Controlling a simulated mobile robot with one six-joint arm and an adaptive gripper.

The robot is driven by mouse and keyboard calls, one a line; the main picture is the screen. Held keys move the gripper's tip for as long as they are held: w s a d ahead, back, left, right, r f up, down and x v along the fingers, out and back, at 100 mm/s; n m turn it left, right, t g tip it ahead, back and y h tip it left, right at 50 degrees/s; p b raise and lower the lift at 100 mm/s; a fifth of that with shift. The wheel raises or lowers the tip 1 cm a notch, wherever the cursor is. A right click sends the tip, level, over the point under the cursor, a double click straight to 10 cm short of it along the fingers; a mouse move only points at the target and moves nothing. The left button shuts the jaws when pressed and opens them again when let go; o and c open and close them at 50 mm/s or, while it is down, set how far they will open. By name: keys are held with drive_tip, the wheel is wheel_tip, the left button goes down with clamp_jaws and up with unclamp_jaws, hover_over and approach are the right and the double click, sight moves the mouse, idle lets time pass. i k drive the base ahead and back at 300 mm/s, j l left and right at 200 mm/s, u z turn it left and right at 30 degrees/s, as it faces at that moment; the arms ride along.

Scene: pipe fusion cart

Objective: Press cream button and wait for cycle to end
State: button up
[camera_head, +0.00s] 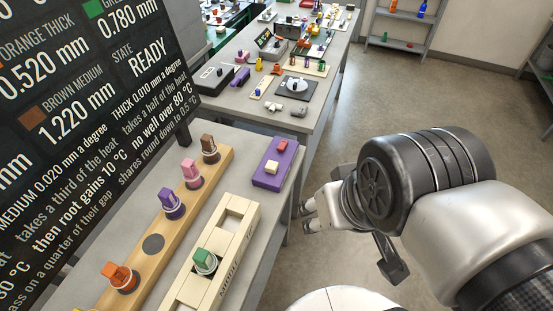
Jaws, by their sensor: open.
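A purple box (289,162) lies on the near table by its right edge. A cream button (271,167) and a red button (283,145) sit on its top, the cream one nearer to me. My gripper (306,216) is open and empty, beyond the table's right edge, apart from the box and to its lower right in the picture. A dark screen (95,120) at the left shows READY under STATE.
A wooden rack (222,158) holds brown, pink, purple and orange fittings. A cream tray (242,240) holds a green fitting (205,260). A farther table (312,110) carries many items. Floor at the right is clear up to shelves.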

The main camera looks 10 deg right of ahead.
sight(271, 167)
drive_tip(key=l+u, duration=0.15)
drive_tip(key=u, duration=0.25)
drive_tip(key=l+u, duration=0.2)
drive_tip(key=u, duration=0.15)
drive_tip(key=l+u, duration=0.2)
drive_tip(key=u, duration=0.2)
drive_tip(key=l+u, duration=0.2)
drive_tip(key=u, duration=0.15)
drive_tip(key=k+l+u, duration=0.1)
drive_tip(key=l, duration=0.25)
drive_tip(key=k+l, duration=0.1)
drive_tip(key=l, duration=0.25)
drive_tip(key=k+l+u, duration=0.15)
drive_tip(key=l, duration=0.2)
drive_tip(key=l+u, duration=0.1)
drive_tip(key=l, duration=0.25)
drive_tip(key=k+l+u, duration=0.1)
drive_tip(key=l, duration=0.2)
drive_tip(key=k, duration=0.05)
